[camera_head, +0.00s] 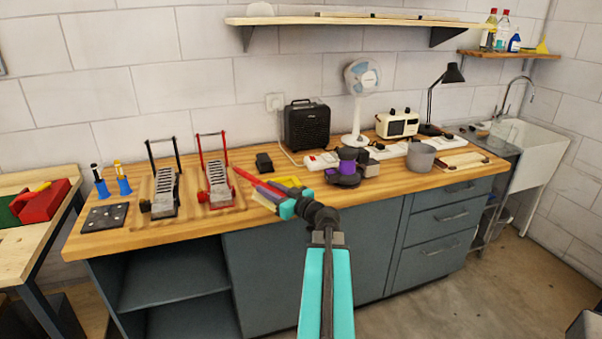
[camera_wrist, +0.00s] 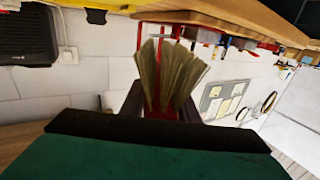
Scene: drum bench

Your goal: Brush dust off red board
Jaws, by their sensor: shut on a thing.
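My gripper (camera_head: 278,203) is above the front edge of the bench, right of the red pedal (camera_head: 217,180). It is shut on a brush with pale tan bristles (camera_wrist: 168,75). A red part of the brush (camera_wrist: 160,132) shows between the jaws in the wrist view. The red pedal stands on the bench with a grey footplate and an upright red frame. Brownish streaks lie around its base; I cannot tell dust from wood grain. The bristles appear apart from the pedal. A similar pedal with a black frame (camera_head: 164,190) stands to its left.
A dark pad (camera_head: 104,217) and two small blue-based tools (camera_head: 124,184) are at the left end of the bench. A black block (camera_head: 264,162), a heater (camera_head: 307,127), a fan (camera_head: 361,90) and a purple-black device (camera_head: 347,168) stand behind and to the right.

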